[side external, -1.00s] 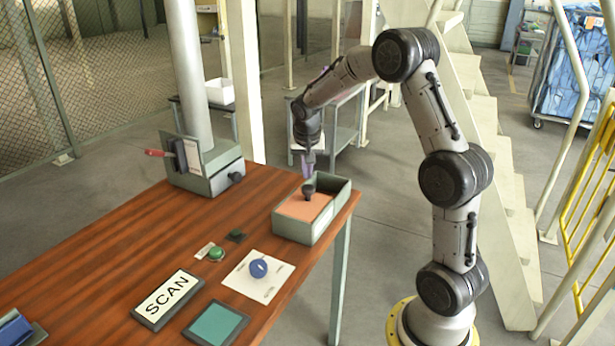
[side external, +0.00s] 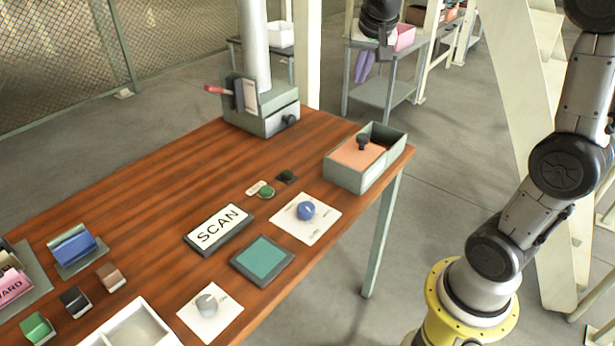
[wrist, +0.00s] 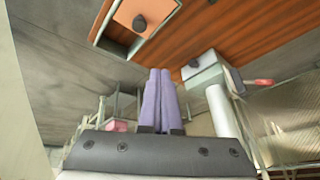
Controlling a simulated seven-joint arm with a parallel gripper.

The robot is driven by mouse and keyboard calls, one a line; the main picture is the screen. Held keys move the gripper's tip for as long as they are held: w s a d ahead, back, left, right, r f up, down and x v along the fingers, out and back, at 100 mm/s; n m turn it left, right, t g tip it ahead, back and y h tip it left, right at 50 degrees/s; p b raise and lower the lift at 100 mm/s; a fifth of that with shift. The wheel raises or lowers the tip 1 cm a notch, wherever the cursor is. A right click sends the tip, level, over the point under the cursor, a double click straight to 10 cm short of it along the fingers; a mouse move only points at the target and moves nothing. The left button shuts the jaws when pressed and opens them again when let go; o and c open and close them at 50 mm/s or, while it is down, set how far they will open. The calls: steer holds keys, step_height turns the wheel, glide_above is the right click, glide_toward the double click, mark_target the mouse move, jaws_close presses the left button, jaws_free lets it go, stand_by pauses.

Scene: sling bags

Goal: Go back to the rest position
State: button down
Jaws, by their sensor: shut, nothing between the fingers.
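My gripper (side external: 363,66) shows at the top of the side external view, with purple fingers pointing down below a dark wrist. It is raised beyond the far edge of the table, clear of the tabletop. In the wrist view, the two purple fingers of my gripper (wrist: 160,72) lie side by side, shut and empty. The grey-green box (side external: 345,178) stands at the table's right end. Its orange lid or pad (side external: 357,154) has a dark knob (side external: 362,141) on top, apart from my gripper.
The wooden table (side external: 150,185) carries a SCAN sign (side external: 218,228), a teal pad (side external: 262,259), a blue knob on a white card (side external: 306,210) and a grey-green unit with a post (side external: 262,110). A shelf (side external: 385,88) stands behind.

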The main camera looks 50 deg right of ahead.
steer(key=s+a+n+t+y, duration=0.2)
steer(key=s+a+n, duration=0.3)
steer(key=s+a, duration=0.75)
steer(key=s+a+f+n+y, duration=0.1)
steer(key=s+a+f+n, duration=0.1)
steer(key=s+f+n, duration=0.4)
steer(key=shift+s+a+f+y, duration=0.3)
steer(key=shift+s+a, duration=0.05)
steer(key=shift+s, duration=0.75)
